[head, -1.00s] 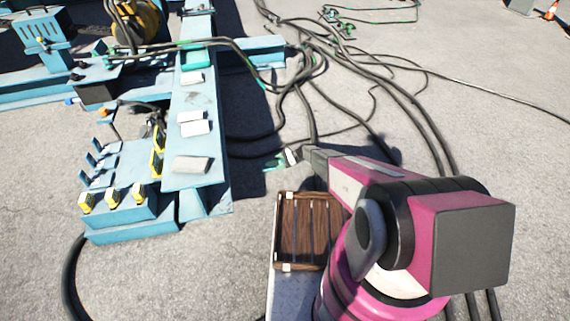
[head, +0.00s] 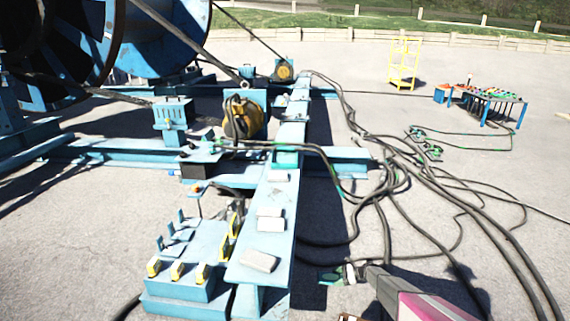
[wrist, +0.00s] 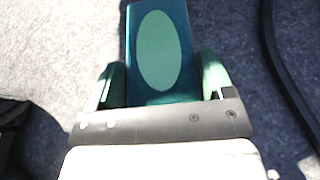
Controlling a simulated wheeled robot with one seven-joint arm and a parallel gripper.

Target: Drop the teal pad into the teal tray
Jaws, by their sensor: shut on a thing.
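In the wrist view, the teal pad (wrist: 181,45), a dark teal block with a lighter green oval on its face, sits between the two green fingers of my gripper (wrist: 162,84). The fingers are shut on it. In the head view, my gripper (head: 345,275) holds the pad (head: 328,278) out over the ground, right of the blue beam's near end; the pad is small there. A small teal piece (head: 286,160) on top of the beam, farther back, may be the teal tray; its inside is too small to make out.
The long blue beam (head: 266,238) carries several pale blocks (head: 259,260). Yellow-tipped fittings (head: 177,270) stand left of it. Black cables (head: 400,205) run over the ground to the right. A blue table (head: 488,97) and yellow rack (head: 404,63) stand far off.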

